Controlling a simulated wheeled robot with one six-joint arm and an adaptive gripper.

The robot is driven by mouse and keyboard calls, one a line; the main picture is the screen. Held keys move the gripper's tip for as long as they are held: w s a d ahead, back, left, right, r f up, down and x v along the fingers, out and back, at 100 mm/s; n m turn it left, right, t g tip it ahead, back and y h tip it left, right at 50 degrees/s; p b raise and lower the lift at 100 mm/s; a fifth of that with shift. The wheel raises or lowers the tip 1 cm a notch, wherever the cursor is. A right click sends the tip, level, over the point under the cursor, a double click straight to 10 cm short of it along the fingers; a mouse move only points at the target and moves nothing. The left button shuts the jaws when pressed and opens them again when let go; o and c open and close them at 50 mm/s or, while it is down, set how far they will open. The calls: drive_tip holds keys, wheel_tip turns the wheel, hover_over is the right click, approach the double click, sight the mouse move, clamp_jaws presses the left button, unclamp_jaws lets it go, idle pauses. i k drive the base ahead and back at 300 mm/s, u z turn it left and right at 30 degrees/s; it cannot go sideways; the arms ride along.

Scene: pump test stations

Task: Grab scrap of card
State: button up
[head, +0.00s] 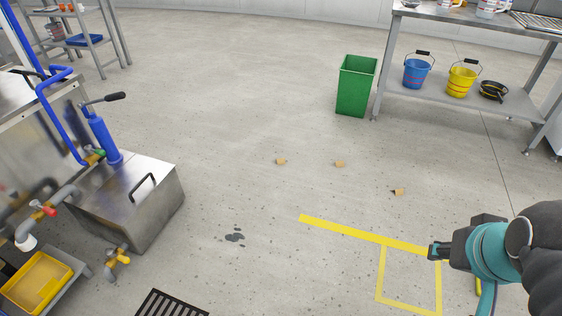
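Three small tan scraps of card lie apart on the grey floor in the head view: a left scrap (281,161), a middle scrap (339,164) and a right scrap (398,191). My gripper (433,252) is at the lower right, with its dark tip pointing left over the yellow floor marking. The scraps lie beyond it in the picture, and none touches it. No object shows at its tip. Its fingers are too small and seen too much from the side to tell whether they are apart.
A green bin (356,86) stands beside a metal shelf table (470,32) holding buckets. A steel tank (130,200) with a blue hand pump (103,138) is at left. A dark wet spot (235,238) and a drain grate (172,303) mark the floor.

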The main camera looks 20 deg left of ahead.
sight(281, 160)
drive_tip(key=u, duration=0.35)
drive_tip(key=i, duration=0.6)
drive_tip(key=u, duration=1.15)
drive_tip(key=i, duration=1.7)
drive_tip(key=u, duration=0.15)
